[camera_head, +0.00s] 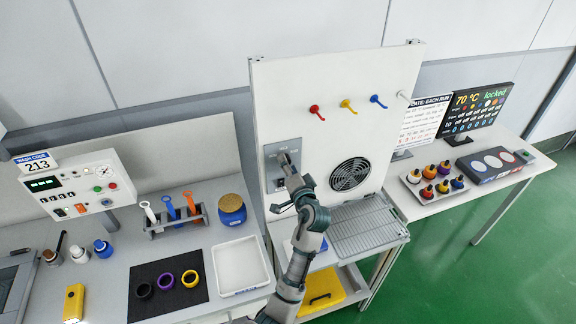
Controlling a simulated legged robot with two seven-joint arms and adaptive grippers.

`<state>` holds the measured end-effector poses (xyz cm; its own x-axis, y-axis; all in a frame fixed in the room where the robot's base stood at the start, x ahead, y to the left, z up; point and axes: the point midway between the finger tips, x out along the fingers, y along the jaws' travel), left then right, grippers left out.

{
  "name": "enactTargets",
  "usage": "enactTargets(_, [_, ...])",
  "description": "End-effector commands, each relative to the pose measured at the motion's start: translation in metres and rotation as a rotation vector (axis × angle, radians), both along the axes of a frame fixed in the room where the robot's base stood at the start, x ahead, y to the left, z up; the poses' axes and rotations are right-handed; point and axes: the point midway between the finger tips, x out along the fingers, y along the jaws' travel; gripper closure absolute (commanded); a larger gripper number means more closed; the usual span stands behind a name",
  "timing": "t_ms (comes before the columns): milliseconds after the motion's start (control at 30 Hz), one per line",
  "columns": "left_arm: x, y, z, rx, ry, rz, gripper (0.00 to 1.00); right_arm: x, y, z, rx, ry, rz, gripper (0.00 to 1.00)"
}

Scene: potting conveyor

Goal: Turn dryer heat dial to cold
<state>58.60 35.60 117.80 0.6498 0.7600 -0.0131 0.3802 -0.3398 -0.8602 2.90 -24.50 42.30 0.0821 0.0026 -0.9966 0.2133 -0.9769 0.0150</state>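The dryer is a tall white panel (290,90) with a round black fan grille (349,174) on its front. A grey control plate (270,158) with small dark lettering is set left of the grille. My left gripper (286,162) is at this plate, with its fingers pointing up at the plate's middle. The gripper covers the dial area, so the dial and its pointer setting cannot be made out. Whether the fingers touch the dial or are closed on it is too small to tell. My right gripper is not in view.
A wire rack shelf (366,231) juts out below the grille, above a yellow bin (322,292). Coloured hooks (347,105) stick out of the panel. A white tray (240,264) is left of my arm. A display (477,108) at right reads 70 °C, locked.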

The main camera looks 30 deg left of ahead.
Motion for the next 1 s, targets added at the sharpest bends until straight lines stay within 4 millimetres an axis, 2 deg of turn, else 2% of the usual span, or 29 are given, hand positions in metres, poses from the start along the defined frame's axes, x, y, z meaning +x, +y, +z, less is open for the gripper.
enactTargets(233, [-0.002, 0.000, 0.005, 0.005, -0.007, 0.000, 0.37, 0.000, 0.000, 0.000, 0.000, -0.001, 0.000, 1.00])
enactTargets(333, [-0.006, -0.006, 0.004, 0.006, -0.006, -0.001, 0.37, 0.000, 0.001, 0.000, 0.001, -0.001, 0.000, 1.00])
enactTargets(800, [-0.065, -0.078, 0.001, 0.002, -0.002, -0.002, 0.37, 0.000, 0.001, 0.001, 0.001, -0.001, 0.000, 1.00])
enactTargets(1000, [-0.075, -0.091, 0.001, 0.003, -0.001, 0.001, 0.37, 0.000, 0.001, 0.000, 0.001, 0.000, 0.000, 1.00])
